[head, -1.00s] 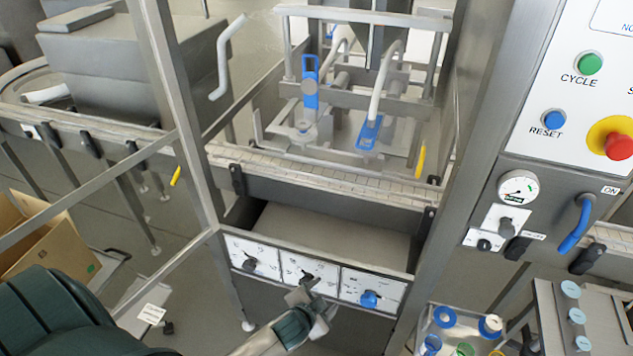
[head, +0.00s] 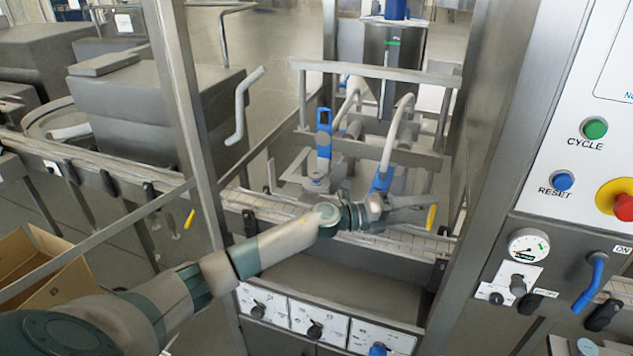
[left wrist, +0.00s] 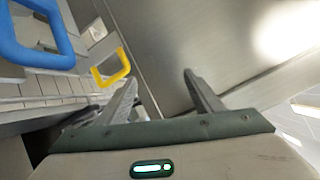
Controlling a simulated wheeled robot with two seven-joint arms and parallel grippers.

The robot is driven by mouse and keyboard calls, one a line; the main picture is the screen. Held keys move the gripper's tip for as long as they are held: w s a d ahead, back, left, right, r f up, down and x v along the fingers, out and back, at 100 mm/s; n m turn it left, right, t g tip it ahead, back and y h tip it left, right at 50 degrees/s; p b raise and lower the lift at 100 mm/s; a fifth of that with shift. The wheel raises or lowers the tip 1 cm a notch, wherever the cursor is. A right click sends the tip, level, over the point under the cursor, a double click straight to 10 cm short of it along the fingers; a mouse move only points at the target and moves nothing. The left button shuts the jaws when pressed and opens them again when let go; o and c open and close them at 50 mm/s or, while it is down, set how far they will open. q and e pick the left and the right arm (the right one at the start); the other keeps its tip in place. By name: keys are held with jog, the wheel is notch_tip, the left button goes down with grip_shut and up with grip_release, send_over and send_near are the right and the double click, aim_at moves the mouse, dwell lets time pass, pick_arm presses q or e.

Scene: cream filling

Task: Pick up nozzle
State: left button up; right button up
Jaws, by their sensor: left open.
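Two pipe-like nozzles with blue handles stand in the filling machine: a left one (head: 324,140) and a right one (head: 382,181). My left gripper (head: 436,207) is in front of the right nozzle, above the conveyor, pointing right. Its fingers are apart with nothing between them, and it hides the area below that nozzle's handle. In the left wrist view, the gripper (left wrist: 160,78) shows open and empty. A large blue loop handle (left wrist: 35,55) is at the upper left of that view, clear of the fingers. My right gripper is not in view.
A yellow handle (head: 431,217) is close to the left fingertips and also shows in the wrist view (left wrist: 110,76). Steel frame posts (head: 183,110) flank the machine. A control panel (head: 580,160) is at right. A cardboard box (head: 40,262) is at lower left.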

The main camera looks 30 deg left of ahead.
pick_arm(q)
jog(key=a+r+m+g+y, duration=0.2)
jog(key=a+r+y, duration=0.2)
jog(key=a, duration=0.8)
jog(key=s+a+r+m+g+y+p, duration=0.1)
jog(key=a+r+m+g+y, duration=0.2)
jog(key=a, duration=0.9)
jog(key=a+r+m+g+y, duration=0.3)
jog(key=a+r, duration=0.3)
jog(key=a, duration=0.6)
jog(key=shift+s+y+p, duration=0.3)
jog(key=shift+y+p, duration=0.05)
jog(key=shift+y, duration=0.45)
jog(key=shift+f, duration=0.1)
jog(key=b+x, duration=0.6)
jog(key=x, duration=0.6)
jog(key=shift+f, duration=0.1)
